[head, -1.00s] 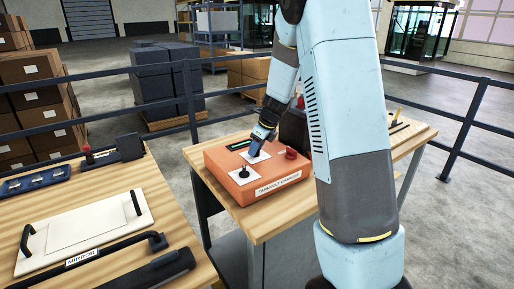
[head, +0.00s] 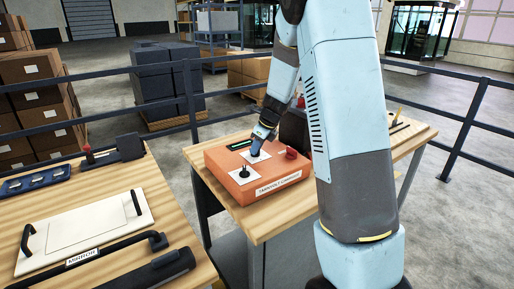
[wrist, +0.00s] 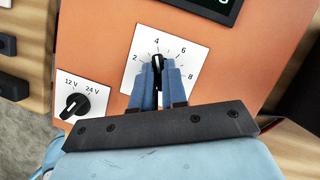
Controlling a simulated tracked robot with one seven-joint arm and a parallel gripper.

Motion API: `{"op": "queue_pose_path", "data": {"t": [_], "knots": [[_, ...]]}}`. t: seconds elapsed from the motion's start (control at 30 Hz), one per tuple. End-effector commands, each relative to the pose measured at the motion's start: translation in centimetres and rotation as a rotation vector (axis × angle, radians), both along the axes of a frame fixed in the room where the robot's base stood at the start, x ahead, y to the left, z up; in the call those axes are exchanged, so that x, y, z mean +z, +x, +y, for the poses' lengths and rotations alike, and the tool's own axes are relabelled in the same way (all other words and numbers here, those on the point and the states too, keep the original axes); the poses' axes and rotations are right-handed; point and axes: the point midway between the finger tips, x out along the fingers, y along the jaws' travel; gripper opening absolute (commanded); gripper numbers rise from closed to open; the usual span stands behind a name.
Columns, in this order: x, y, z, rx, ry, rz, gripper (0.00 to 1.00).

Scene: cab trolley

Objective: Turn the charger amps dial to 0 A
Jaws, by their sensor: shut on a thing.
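The orange charger (head: 228,180) sits on the right-hand wooden table. Its amps dial (wrist: 157,59) is a black knob on a white plate marked 2, 4, 6 and 8 in the wrist view. The knob's visible end points up, close to the 4. My gripper (wrist: 158,72) has its two blue fingers shut on this knob, one on each side. It also shows reaching down onto the charger's top in the head view (head: 256,149). The fingers hide the lower part of the dial plate, and I see no 0 mark.
A second black knob (wrist: 76,103), marked 12 V and 24 V, is left of the dial. A dark display (wrist: 210,8) lies above it. A red knob (head: 291,153) stands on the charger's right side. The left table holds a white panel with handles (head: 85,230).

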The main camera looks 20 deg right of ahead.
Motion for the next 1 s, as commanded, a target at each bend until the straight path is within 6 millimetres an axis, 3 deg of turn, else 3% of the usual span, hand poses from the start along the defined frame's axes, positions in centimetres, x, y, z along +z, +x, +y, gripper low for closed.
{"op": "queue_pose_path", "data": {"t": [0.37,1.0], "knots": [[0.08,0.34,-0.37,0.222,-0.002,-0.004,0.0],[0.16,0.79,-0.43,0.832,-0.005,-0.007,0.0]]}}
